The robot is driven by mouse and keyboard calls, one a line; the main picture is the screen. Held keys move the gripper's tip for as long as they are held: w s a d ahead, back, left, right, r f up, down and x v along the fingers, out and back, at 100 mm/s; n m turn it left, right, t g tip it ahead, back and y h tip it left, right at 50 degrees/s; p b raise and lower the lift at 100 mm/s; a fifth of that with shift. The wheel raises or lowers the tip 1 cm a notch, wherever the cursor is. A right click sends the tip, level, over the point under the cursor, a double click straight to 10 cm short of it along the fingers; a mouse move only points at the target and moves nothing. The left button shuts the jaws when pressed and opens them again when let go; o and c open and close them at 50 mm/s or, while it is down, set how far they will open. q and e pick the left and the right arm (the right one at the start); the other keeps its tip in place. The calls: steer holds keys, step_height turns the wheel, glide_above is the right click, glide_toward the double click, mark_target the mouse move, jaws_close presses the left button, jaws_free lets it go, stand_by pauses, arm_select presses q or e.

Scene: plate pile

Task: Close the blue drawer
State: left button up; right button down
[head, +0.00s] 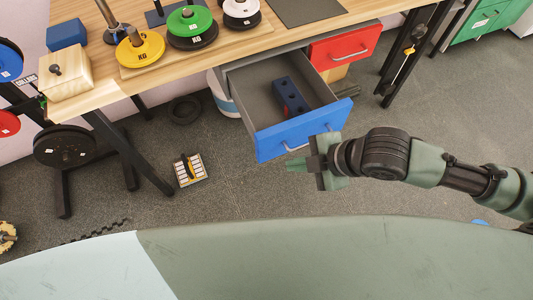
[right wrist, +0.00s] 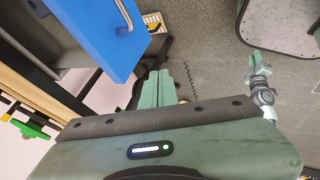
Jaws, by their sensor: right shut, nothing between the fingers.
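The blue drawer (head: 270,142) is pulled well out from under the wooden workbench. Its blue front and pale handle also show in the right wrist view (right wrist: 98,35). A dark blue block with holes (head: 290,97) lies inside the drawer. My right gripper (head: 296,165) is shut and empty, just in front of the drawer front and below its handle, fingers pointing left. Its closed fingers show in the right wrist view (right wrist: 156,88), apart from the drawer front. My left gripper (right wrist: 258,62) is small in the right wrist view, away from the drawer; its opening is unclear.
A red drawer (head: 345,46) sits shut, right of the blue one. The workbench top (head: 95,95) holds weight plates and a wooden box (head: 65,74). Floor before the drawer is mostly clear.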

glide_toward(266, 155)
steer(key=s+a+f, duration=0.3)
steer(key=a, duration=0.1)
steer(key=shift+w+a+r, duration=0.1)
steer(key=shift+w+a, duration=0.2)
steer(key=shift+w, duration=0.6)
steer(key=shift+w+a+r, duration=0.1)
steer(key=shift+w+a, duration=0.15)
steer(key=shift+w, duration=0.65)
steer(key=shift+w, duration=0.1)
